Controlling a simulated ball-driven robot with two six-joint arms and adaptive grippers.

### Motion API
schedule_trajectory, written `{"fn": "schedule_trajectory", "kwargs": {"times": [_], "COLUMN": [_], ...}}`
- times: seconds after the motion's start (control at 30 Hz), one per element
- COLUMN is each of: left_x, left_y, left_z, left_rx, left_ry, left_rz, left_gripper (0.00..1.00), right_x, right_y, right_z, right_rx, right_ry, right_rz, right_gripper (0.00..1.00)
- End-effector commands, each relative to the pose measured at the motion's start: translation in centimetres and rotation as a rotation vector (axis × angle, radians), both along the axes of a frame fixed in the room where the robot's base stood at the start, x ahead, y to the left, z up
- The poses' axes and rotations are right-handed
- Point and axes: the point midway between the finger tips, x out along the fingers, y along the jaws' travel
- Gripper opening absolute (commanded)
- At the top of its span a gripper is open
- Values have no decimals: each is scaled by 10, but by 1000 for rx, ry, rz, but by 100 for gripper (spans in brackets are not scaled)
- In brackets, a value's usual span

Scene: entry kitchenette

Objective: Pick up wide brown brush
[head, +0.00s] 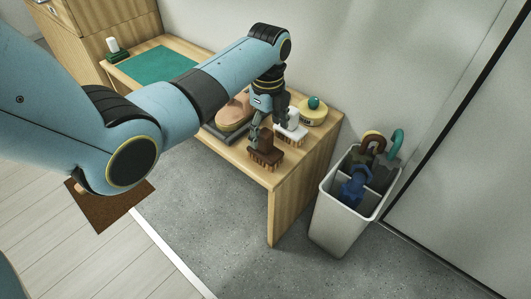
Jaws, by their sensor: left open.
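The wide brown brush (266,156) stands bristles down near the front right edge of the wooden bench. My left gripper (262,137) points down right above it, with its fingers open and the near fingertip at the brush's top. I cannot tell whether the fingers touch the brush. Part of the brush's top is hidden behind the fingers. My right gripper is not in view.
A white brush (294,134) stands close behind the brown one. A tan object (235,113) lies left of the gripper. A bin of umbrellas (340,210) stands right of the bench (285,185). A green mat (155,65) lies at the far left.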

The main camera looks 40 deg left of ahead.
Motion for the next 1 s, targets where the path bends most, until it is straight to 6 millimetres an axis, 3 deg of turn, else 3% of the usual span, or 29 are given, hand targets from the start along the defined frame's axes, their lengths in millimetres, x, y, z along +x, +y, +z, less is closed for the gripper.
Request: {"fn": "schedule_trajectory", "kwargs": {"times": [0.3, 0.4, 0.67, 1.0], "left_x": [-8, -8, -7, -7], "left_y": [2, 2, 2, 2], "left_z": [-40, -55, -56, -56], "left_rx": [1, 0, 1, 1], "left_ry": [3, 2, -2, -2], "left_rz": [1, 1, 1, 1], "left_gripper": [80, 80, 80, 37], "right_x": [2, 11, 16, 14], "right_y": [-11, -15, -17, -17], "right_z": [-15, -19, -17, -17], "right_rx": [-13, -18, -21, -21], "right_ry": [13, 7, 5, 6], "right_rz": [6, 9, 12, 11], "right_gripper": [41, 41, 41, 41]}}
